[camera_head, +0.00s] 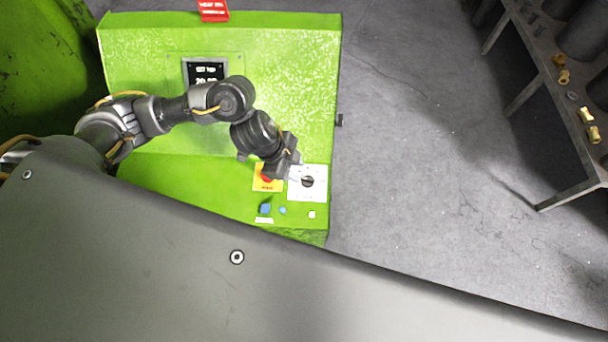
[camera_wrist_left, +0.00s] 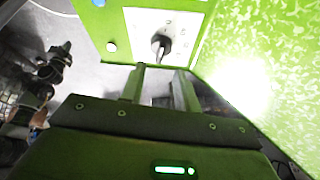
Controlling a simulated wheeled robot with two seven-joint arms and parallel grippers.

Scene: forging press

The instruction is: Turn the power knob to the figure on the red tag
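The power knob (camera_head: 308,181) is a dark round knob on a white square plate at the right of the green console's lower panel. In the left wrist view the knob (camera_wrist_left: 160,45) shows a pale lever-like bar, just ahead of my fingertips. My left gripper (camera_wrist_left: 160,70) has its two fingers apart, with an empty gap facing the knob. In the head view my left gripper (camera_head: 294,171) is at the plate's upper left edge. The red tag (camera_head: 213,10) stands on the console's top edge; its white lettering is too small to read. My right gripper is not in view.
A red button on a yellow plate (camera_head: 260,185) sits just left of the knob plate, partly behind my left gripper. A blue switch (camera_head: 265,208) and small buttons lie below. A display (camera_head: 205,71) is higher up. A metal table (camera_head: 545,70) with brass parts stands right.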

